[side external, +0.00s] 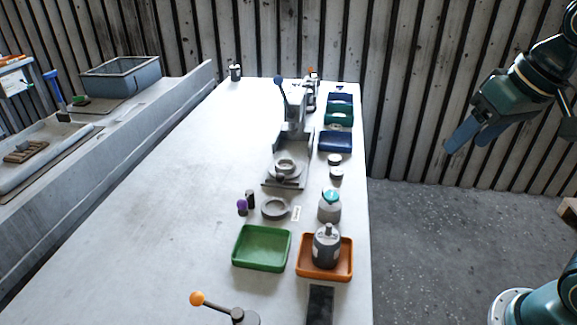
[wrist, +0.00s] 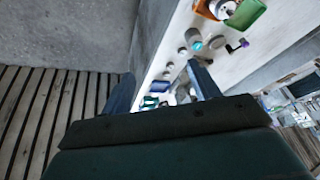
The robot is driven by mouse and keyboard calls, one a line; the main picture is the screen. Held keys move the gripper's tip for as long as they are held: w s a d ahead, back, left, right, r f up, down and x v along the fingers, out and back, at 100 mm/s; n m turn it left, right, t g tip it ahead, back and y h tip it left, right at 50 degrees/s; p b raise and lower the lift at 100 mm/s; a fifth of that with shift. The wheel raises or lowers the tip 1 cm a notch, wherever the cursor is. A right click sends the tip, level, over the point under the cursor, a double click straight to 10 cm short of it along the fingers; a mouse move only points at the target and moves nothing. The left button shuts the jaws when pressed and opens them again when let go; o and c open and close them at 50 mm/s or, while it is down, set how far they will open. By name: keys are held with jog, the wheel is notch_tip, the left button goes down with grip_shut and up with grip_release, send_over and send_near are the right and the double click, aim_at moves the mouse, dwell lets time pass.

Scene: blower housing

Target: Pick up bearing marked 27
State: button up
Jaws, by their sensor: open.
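I cannot read the number 27 on any part in either view. In the side view, two small round dark-grey parts, one nearer the back (side external: 335,160) and one nearer the front (side external: 336,174), stand near the table's right edge. A flat grey ring (side external: 275,208) lies on the table beside a small white label (side external: 296,213). Which of these is the bearing, I cannot tell. My gripper (side external: 474,140) is open and empty, high to the right of the table, over the floor. Its two fingers also show in the wrist view (wrist: 162,86), apart from everything.
A press (side external: 293,132) with a round part in its base stands mid-table. Blue and green bins (side external: 336,141) line the right edge. A teal-capped bottle (side external: 329,206), a green tray (side external: 261,248) and an orange tray (side external: 325,271) holding a grey motor are nearer. The table's left side is clear.

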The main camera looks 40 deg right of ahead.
jog(key=w+r+m+g, duration=0.1)
jog(key=w+m, duration=0.3)
jog(key=w, duration=0.6)
jog(key=m+g, duration=0.4)
jog(key=m, duration=0.5)
send_over(337, 170)
notch_tip(337, 170, down, 13)
jog(key=f, duration=0.8)
jog(key=shift+s+f, duration=0.25)
jog(key=shift+f, duration=0.2)
jog(key=shift+f, duration=0.1)
jog(key=shift+w+a+f, duration=0.1)
jog(key=shift+f, duration=1.15)
jog(key=shift+w+f, duration=0.1)
jog(key=shift+f, duration=1.15)
jog(key=shift+c, duration=0.2)
